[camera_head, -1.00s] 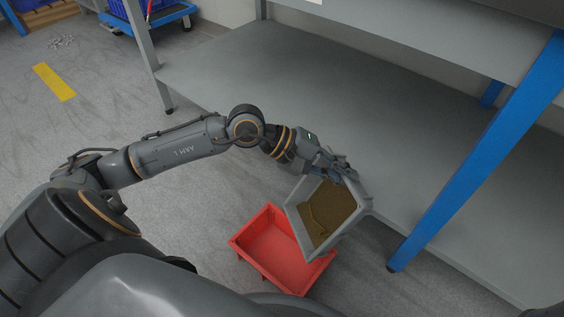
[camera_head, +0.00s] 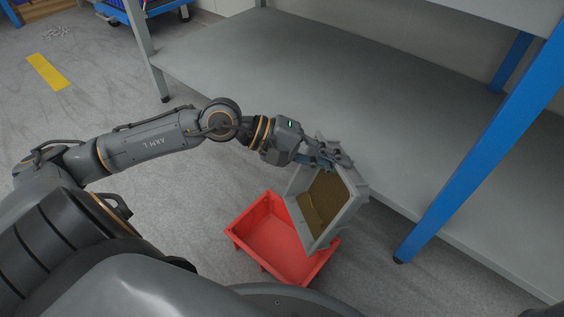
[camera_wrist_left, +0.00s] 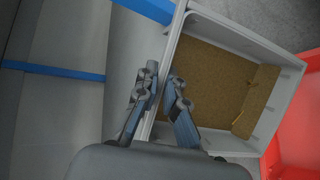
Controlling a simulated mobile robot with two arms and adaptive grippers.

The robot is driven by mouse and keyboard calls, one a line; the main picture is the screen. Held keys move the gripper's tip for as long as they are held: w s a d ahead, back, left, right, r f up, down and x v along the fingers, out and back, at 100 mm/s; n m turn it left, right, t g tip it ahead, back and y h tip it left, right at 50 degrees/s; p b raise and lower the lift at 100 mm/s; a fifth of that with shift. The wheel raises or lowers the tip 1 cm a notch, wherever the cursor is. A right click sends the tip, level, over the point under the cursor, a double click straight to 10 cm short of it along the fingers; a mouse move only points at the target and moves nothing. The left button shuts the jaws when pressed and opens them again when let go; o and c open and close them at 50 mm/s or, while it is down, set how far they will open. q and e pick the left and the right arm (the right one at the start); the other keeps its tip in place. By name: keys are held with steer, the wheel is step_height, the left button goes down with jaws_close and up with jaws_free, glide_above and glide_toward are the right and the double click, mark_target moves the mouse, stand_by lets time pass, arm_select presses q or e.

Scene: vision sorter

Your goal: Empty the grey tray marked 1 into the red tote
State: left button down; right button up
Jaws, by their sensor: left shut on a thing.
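The grey tray (camera_head: 355,196) hangs steeply tilted above the right part of the red tote (camera_head: 262,232). My left gripper (camera_head: 338,158) is shut on the tray's upper wall. In the left wrist view my left gripper (camera_wrist_left: 162,82) has one finger on each side of the wall of the tray (camera_wrist_left: 240,38). The tray has a brown, cork-like bottom, and a brown piece (camera_wrist_left: 256,101) lies inside against the wall nearest the tote (camera_wrist_left: 298,125). No mark 1 shows on the tray. The visible part of the tote's floor looks bare; the tray hides the rest. My right gripper is out of view.
A grey bench with a low shelf (camera_head: 330,75) stands behind the tray. Its blue leg (camera_head: 470,150) is to the right of the tray. Open grey floor lies left of the tote, with a yellow strip (camera_head: 47,71) farther off.

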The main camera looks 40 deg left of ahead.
arm_select(q)
steer(key=shift+s+a+f+b, duration=0.15)
steer(key=shift+s+f+b, duration=0.05)
steer(key=shift+s+b, duration=0.1)
steer(key=shift+m+t+h, duration=0.3)
steer(key=shift+t+h, duration=0.3)
steer(key=shift+h, duration=0.2)
steer(key=shift+s+a+r, duration=0.2)
steer(key=shift+s+a, duration=0.25)
steer(key=shift+s, duration=0.2)
steer(key=shift+s+a+r, duration=0.2)
steer(key=shift+s+a, duration=0.3)
steer(key=shift+s, duration=0.2)
steer(key=shift+s+a+r, duration=0.2)
steer(key=shift+s+a, duration=0.25)
steer(key=shift+s, duration=0.2)
steer(key=shift+s+a+m+t+h, duration=0.15)
steer(key=shift+s+a+t+h, duration=0.15)
steer(key=shift+s+a, duration=0.35)
steer(key=shift+s+a+m+t+h, duration=0.2)
steer(key=shift+s+a+h, duration=0.15)
steer(key=shift+s, duration=0.45)
steer(key=shift+s+a+h, duration=0.25)
steer(key=shift+s+a, duration=0.25)
steer(key=shift+s, duration=0.15)
